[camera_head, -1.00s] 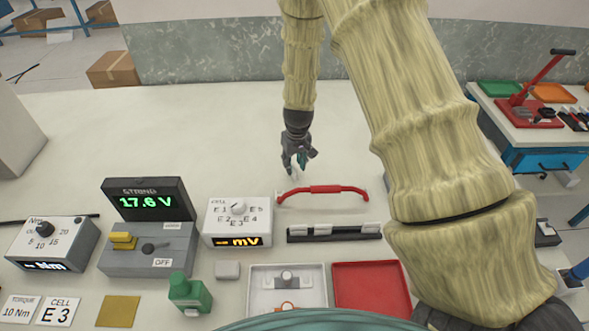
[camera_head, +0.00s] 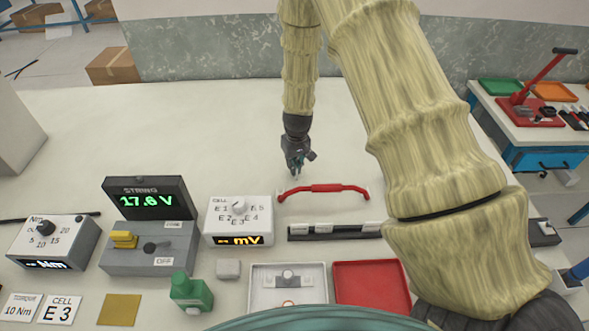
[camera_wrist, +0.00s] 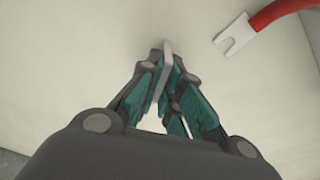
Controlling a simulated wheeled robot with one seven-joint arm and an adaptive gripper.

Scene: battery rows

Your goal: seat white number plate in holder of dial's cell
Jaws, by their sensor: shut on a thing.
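My gripper (camera_head: 296,173) hangs over the bare bench behind the red cable. In the wrist view its teal-padded fingers (camera_wrist: 167,72) are shut on a thin white plate (camera_wrist: 168,48), seen nearly edge-on; no number on it can be read. The cell dial box (camera_head: 238,221) is white with a knob (camera_head: 238,204) among marks E1 to E5 and an amber mV display. I cannot tell where its pointer stands. A white card (camera_head: 58,309) reads CELL E 3. A black strip (camera_head: 298,236) carries several small white pieces. No cell's holder can be made out.
The red cable (camera_head: 323,188) with pale end lugs lies just in front of my gripper, also at upper right in the wrist view (camera_wrist: 278,14). Bench behind is clear.

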